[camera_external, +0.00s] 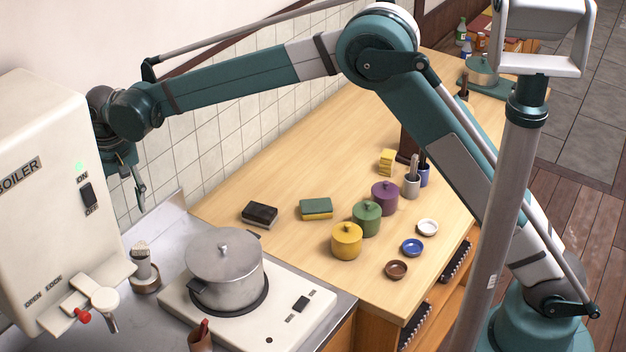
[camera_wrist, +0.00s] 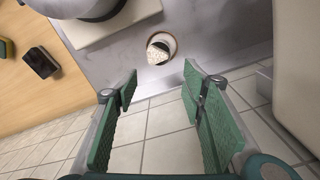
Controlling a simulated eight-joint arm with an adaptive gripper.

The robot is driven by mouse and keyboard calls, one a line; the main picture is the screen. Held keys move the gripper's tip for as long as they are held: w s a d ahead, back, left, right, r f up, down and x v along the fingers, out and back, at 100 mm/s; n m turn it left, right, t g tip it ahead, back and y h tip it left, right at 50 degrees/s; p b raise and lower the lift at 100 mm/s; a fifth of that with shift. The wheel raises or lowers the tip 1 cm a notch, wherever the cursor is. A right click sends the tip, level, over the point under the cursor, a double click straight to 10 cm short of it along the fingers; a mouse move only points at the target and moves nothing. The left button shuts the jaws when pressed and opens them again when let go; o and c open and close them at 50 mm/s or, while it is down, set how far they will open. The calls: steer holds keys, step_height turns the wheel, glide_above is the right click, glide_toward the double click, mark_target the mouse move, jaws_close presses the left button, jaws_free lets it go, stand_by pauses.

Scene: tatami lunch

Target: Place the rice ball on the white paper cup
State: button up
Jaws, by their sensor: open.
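No rice ball can be made out for certain. A whitish, speckled piece (camera_external: 140,250) with a darker lower part stands on a brown round base beside the boiler; in the wrist view this pale piece (camera_wrist: 160,46) sits within a brown ring. I cannot tell whether it is the rice ball. A small white round cup or dish (camera_external: 428,227) stands on the wooden counter at right, apparently the white paper cup. My gripper (camera_external: 138,200) is high over the left end of the counter. In the wrist view its green fingers (camera_wrist: 160,84) are apart, with nothing between them.
A lidded steel pot (camera_external: 225,268) stands on a hotplate, right of the pale piece. The boiler (camera_external: 45,200) is close to my gripper at left. A black block (camera_external: 260,214), a sponge (camera_external: 316,208), several coloured jars and blue (camera_external: 412,247) and brown (camera_external: 397,269) dishes stand on the counter.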

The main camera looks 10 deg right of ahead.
steer(key=w+d+r, duration=0.4)
steer(key=d, duration=0.4)
steer(key=w+d+r+m+t+y, duration=0.1)
steer(key=w+d+r, duration=0.2)
steer(key=d+r, duration=0.35)
steer(key=w+d+r, duration=0.2)
steer(key=w+d, duration=0.2)
steer(key=d, duration=0.5)
steer(key=d+r+m+t, duration=0.1)
steer(key=d+r, duration=0.3)
steer(key=d, duration=0.8)
steer(key=d+r+t, duration=0.1)
steer(key=d+r, duration=0.2)
steer(key=d, duration=0.9)
steer(key=s+d+r+m+t, duration=0.1)
steer(key=s+d, duration=0.3)
steer(key=d, duration=0.7)
steer(key=s+d+t, duration=0.1)
steer(key=s+d, duration=0.2)
steer(key=d, duration=0.9)
steer(key=s+d+f+t, duration=0.1)
steer(key=s+d+f, duration=0.2)
steer(key=s+d, duration=0.4)
steer(key=s+d+f+m+t+h, duration=0.1)
steer(key=s+d+f, duration=0.3)
steer(key=d, duration=0.5)
steer(key=s, duration=0.2)
steer(key=shift+s, duration=0.4)
